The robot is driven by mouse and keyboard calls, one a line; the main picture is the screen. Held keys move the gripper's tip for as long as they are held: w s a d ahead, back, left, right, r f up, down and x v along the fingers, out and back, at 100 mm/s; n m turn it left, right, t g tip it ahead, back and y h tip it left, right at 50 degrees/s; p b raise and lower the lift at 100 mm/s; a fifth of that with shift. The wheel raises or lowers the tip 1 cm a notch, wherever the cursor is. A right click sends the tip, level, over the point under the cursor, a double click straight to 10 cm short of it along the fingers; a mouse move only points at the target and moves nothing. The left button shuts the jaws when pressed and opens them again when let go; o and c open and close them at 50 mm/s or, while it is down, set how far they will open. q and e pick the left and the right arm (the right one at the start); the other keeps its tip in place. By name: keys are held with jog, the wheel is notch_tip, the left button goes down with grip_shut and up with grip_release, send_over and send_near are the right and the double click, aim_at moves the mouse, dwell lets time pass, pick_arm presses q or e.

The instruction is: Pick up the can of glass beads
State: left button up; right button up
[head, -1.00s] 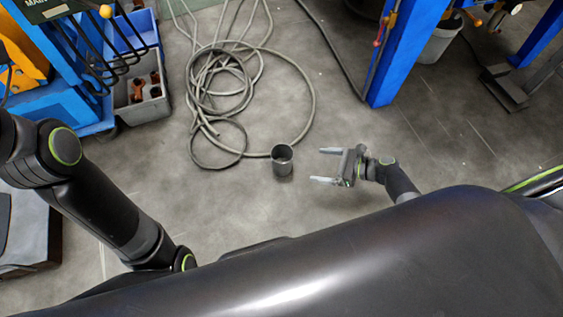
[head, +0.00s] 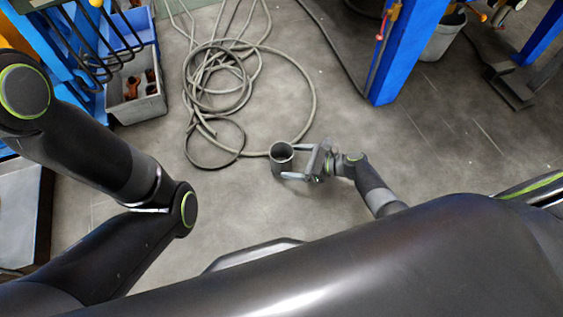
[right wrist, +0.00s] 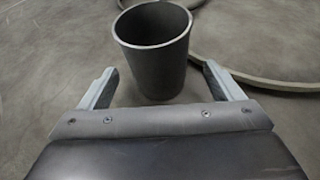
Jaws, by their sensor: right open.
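The can (head: 279,162) is a dark grey metal cylinder, open at the top and upright on the concrete floor. Its inside looks dark, and I cannot make out any beads. My right gripper (head: 292,161) is open and low at the can's right side, its fingers pointing left. In the right wrist view the can (right wrist: 153,55) stands between the two fingertips, with a gap showing on each side. My left gripper is not in view; only my left arm shows.
A coiled grey hose (head: 222,80) lies just behind the can, one loop passing close to it. A grey bin (head: 140,108) stands at the upper left, a blue post (head: 402,70) at the upper right.

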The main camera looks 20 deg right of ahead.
aim_at(280, 159)
jog(key=b+x, duration=0.2)
jog(key=x, duration=0.2)
jog(key=shift+w+a+b, duration=0.1)
jog(key=shift+a+b, duration=0.15)
jog(key=shift+b, duration=0.15)
jog(key=shift+w+a, duration=0.2)
jog(key=shift+a, duration=0.1)
jog(key=shift+r, duration=0.1)
jog(key=c, duration=1.2)
jog(key=shift+o, duration=0.2)
